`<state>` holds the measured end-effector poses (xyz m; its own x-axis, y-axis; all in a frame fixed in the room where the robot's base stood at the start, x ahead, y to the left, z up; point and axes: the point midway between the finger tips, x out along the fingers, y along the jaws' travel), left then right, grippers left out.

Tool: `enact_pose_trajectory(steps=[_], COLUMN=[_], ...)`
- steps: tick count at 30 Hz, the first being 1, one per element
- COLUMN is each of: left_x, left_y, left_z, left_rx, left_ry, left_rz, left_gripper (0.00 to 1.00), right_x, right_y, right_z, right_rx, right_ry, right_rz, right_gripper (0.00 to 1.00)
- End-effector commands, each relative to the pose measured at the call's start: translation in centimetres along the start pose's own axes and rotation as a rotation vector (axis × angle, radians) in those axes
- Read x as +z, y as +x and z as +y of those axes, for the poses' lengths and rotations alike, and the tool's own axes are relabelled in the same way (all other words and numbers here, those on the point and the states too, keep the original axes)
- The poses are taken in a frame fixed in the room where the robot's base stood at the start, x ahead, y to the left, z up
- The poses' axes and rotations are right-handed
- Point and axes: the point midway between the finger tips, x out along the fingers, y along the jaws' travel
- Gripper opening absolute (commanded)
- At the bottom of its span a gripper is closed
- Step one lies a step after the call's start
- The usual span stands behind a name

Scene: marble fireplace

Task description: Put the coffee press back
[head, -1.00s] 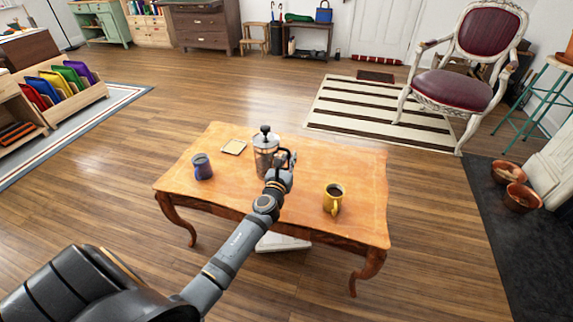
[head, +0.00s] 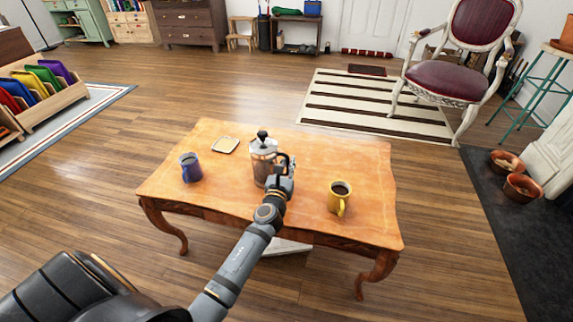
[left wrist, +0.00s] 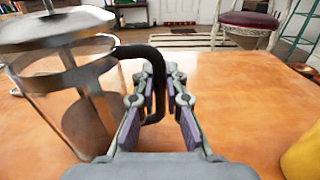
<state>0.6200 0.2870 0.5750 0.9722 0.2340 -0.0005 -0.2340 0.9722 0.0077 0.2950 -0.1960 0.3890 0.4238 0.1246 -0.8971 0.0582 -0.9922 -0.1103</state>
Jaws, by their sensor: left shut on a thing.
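The coffee press (head: 262,160), a glass and metal cylinder with a dark knob and black handle, is upright at the middle of the wooden table (head: 335,158). In the left wrist view the press (left wrist: 88,118) fills the left side, its black handle running between the fingers. My left gripper (head: 284,172) is shut on that handle, to the right of the press body; it also shows in the left wrist view (left wrist: 157,95). I cannot tell whether the base touches the tabletop. A small pale square coaster (head: 225,145) lies behind and left of the press. My right gripper is not in view.
A blue mug (head: 190,168) stands at the table's left and a yellow mug (head: 338,197) at its right, both with dark contents. The far right tabletop is clear. A red chair (head: 450,85) and striped rug (head: 345,115) are beyond the table.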

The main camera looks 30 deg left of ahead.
Motion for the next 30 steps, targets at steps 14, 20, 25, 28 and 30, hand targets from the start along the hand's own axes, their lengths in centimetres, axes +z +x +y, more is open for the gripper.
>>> enact_pose_trajectory(steps=[14,20,25,28,30], left_x=[-0.2,-0.1,-0.1,-0.2,-0.2], left_y=[0.0,0.0,-1.8,-4.3,-6.1], left_z=[0.0,0.0,0.0,0.0,0.0], left_rx=[0.0,0.0,0.0,0.0,0.0], left_ry=[0.0,0.0,0.0,0.0,-0.001], left_rz=[0.0,0.001,0.004,0.006,0.005], left_gripper=[0.33,0.33,0.33,0.33,0.33], right_x=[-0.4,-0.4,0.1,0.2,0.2], right_y=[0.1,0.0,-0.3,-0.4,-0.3], right_z=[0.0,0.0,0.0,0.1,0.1], right_rx=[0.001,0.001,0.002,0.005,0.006], right_ry=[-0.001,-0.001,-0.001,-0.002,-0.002], right_rz=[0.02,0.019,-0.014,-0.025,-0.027], right_gripper=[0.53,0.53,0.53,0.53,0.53])
